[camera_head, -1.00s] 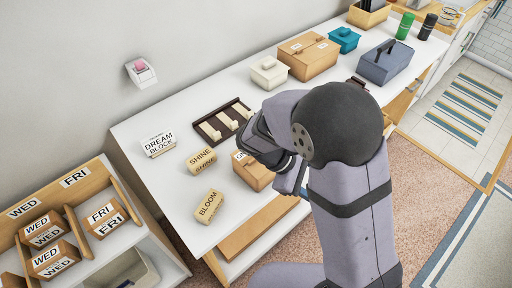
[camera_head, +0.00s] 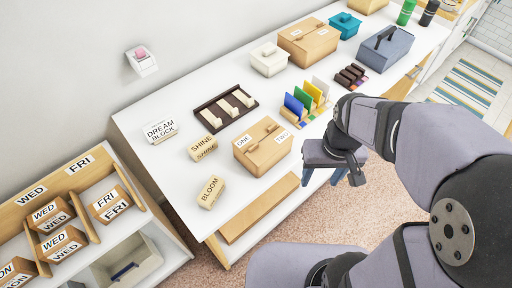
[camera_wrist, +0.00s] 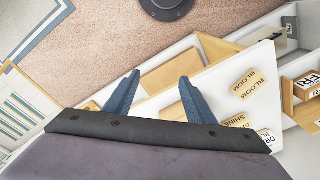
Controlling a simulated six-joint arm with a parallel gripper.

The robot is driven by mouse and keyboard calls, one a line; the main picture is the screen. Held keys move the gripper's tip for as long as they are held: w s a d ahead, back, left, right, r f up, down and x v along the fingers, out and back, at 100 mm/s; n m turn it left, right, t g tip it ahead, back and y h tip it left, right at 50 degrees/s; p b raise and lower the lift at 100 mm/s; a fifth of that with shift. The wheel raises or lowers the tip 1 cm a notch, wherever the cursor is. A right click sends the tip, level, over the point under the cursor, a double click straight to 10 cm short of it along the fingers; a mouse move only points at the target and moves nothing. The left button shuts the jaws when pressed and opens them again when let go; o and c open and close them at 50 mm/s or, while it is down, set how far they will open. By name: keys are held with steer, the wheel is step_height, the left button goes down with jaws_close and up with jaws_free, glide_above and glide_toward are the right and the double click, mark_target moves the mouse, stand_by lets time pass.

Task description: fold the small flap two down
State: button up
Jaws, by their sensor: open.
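A small cardboard box (camera_head: 262,152) stands near the front edge of the white table in the head view. It bears a label ONE at its left end and a label TWO (camera_head: 282,137) at its right end. The small flap two is at that right end; its exact angle is too small to tell. My gripper (camera_head: 332,179) is right of the box, beyond the table's front edge and apart from the box. Its two blue fingers are spread with nothing between them, as the wrist view (camera_wrist: 159,98) also shows.
Colored cards in a holder (camera_head: 306,101) and dark blocks (camera_head: 351,76) stand behind the gripper. A BLOOM block (camera_head: 211,192) and a SHINE block (camera_head: 203,148) lie left of the box. A slotted dark tray (camera_head: 227,107) is behind it.

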steer(key=w+a+f+n+t+y+b, duration=0.1)
steer(key=w+a+f+n+b, duration=0.25)
steer(key=w+a+b, duration=0.7)
steer(key=n+t+y+b, duration=0.2)
steer(key=n+b, duration=0.3)
steer(key=b, duration=1)
glide_toward(254, 146)
steer(key=shift+g, duration=0.3)
steer(key=shift+x, duration=3.65)
steer(key=shift+w, duration=0.15)
steer(key=c, duration=1.1)
steer(key=shift+r, duration=0.1)
